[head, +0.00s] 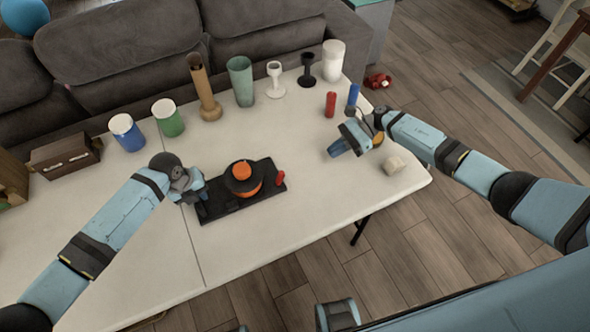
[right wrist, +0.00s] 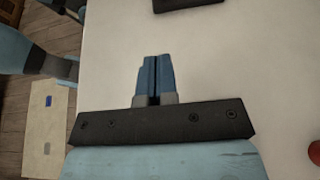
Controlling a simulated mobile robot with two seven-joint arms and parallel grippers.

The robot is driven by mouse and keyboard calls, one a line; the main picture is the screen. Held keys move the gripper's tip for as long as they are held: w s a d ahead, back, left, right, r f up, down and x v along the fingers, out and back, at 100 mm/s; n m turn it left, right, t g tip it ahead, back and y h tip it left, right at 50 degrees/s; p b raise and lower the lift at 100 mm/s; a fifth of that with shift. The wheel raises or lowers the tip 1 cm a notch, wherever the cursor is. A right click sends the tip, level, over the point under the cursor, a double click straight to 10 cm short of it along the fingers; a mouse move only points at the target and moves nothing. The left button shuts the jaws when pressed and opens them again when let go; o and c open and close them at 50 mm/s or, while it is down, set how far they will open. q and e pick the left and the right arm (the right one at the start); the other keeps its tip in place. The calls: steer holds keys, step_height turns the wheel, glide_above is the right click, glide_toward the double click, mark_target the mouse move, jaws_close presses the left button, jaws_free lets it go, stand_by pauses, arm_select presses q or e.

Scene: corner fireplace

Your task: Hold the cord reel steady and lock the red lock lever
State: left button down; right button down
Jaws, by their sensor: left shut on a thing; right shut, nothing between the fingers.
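The cord reel (head: 243,178) has a black and orange drum and sits on a dark flat base (head: 235,204) on the table. The red lock lever (head: 279,178) stands at the right end of that base. My left gripper (head: 202,196) is at the base's left end, shut on the cord reel; its fingers partly hide the part they hold. My right gripper (head: 336,149) is shut and empty above the table, to the right of the lever and apart from it. Its closed blue fingers show in the right wrist view (right wrist: 153,80), with a dark edge at the top.
A whitish block (head: 394,165) lies near my right wrist. A red cylinder (head: 331,104) and a blue cylinder (head: 352,96) stand behind the right gripper. Several cups and vases line the back, with a brown box (head: 65,157) at left. The table between reel and right gripper is clear.

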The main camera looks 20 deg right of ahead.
stand_by(0.3)
glide_toward(280, 178)
steer(key=f, duration=0.4)
steer(key=shift+s+a, duration=0.25)
steer(key=shift+s, duration=0.05)
steer(key=a, duration=0.3)
steer(key=shift+s+a+r, duration=0.1)
steer(key=shift+s+r, duration=0.25)
steer(key=shift+r, duration=0.05)
steer(key=shift+a+r, duration=0.2)
steer(key=shift+a, duration=0.25)
